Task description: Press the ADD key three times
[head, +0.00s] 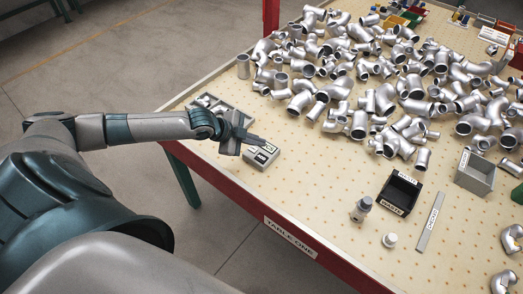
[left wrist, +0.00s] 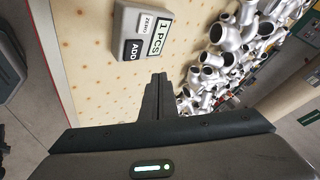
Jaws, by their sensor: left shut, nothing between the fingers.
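The counter box (head: 261,155) is a small grey device on the pegboard table near its left front edge. In the left wrist view it shows a dark ADD key (left wrist: 132,50), a light ZERO key (left wrist: 149,23) and a display (left wrist: 160,37) reading "1 PCS". My left gripper (head: 258,141) is shut and empty. In the head view it points over the far side of the box. In the left wrist view the closed fingertips (left wrist: 158,77) are near the ADD end, and contact cannot be told. My right gripper is not in view.
A large pile of silver pipe castings (head: 370,80) covers the back of the table. A grey tray (head: 215,105) with castings lies behind my left wrist.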

